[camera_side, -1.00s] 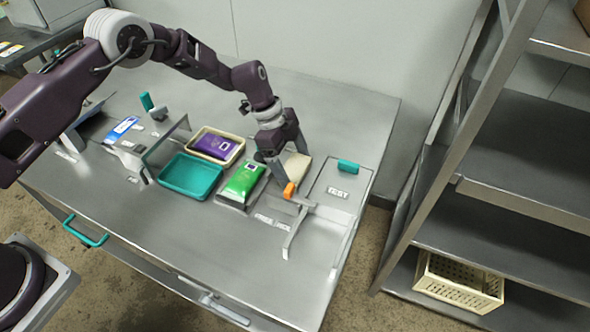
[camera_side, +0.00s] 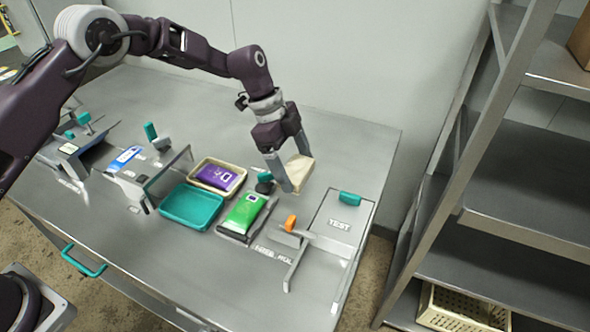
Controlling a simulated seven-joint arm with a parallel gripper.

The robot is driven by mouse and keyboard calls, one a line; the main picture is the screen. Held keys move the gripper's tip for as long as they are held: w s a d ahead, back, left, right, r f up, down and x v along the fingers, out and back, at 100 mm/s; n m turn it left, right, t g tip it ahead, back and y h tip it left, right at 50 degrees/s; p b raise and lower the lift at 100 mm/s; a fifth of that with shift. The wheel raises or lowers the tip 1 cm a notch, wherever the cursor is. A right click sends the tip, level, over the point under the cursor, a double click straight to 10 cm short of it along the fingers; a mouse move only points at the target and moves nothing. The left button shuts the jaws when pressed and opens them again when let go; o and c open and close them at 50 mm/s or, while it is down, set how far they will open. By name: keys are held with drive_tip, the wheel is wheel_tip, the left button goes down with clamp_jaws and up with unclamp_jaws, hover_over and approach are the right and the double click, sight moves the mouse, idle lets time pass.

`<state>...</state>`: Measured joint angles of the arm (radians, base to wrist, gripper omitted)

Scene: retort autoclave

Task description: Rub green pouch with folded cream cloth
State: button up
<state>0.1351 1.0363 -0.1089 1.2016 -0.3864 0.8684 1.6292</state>
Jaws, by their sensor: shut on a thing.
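The green pouch (camera_side: 246,210) lies face up on a grey plate right of the teal tray. The folded cream cloth (camera_side: 299,174) is between the fingers of my gripper (camera_side: 291,181), which is shut on it. The cloth is tilted and appears to be raised off the table. My gripper is behind and to the right of the pouch, apart from it. The near finger hides part of the cloth.
A teal tray (camera_side: 192,207) and a cream tray (camera_side: 205,167) with a purple pouch (camera_side: 217,177) stand left. A teal-handled TEST panel (camera_side: 341,221) lies right. A steel shelf rack (camera_side: 470,170) stands beyond the table.

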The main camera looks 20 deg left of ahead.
sight(254, 201)
drive_tip(key=o, duration=0.5)
drive_tip(key=shift+a, duration=0.1)
drive_tip(key=c, duration=0.4)
drive_tip(key=s+a+r+m+g+y, duration=0.1)
drive_tip(key=s+a+r+m+g, duration=0.15)
drive_tip(key=s+a+m, duration=0.8)
drive_tip(key=shift+n+g, duration=0.35)
drive_tip(key=shift+n, duration=0.4)
drive_tip(key=shift+w+a+f+x, duration=0.1)
drive_tip(key=shift+w+x, duration=0.05)
drive_tip(key=shift+x, duration=1.05)
drive_tip(key=shift+w+a+f+x, duration=0.1)
drive_tip(key=shift+w+x, duration=0.05)
drive_tip(key=shift+x, duration=1)
drive_tip(key=shift+w+a+f+x, duration=0.1)
drive_tip(key=shift+w+x, duration=0.05)
drive_tip(key=shift+x, duration=1.05)
drive_tip(key=shift+w+f, duration=0.6)
drive_tip(key=shift+f, duration=0.2)
drive_tip(key=shift+c, duration=0.4)
drive_tip(key=shift+w, duration=2.85)
drive_tip(key=shift+s, duration=3.55)
wheel_tip(254, 201, up, 8)
drive_tip(key=shift+w, duration=0.1)
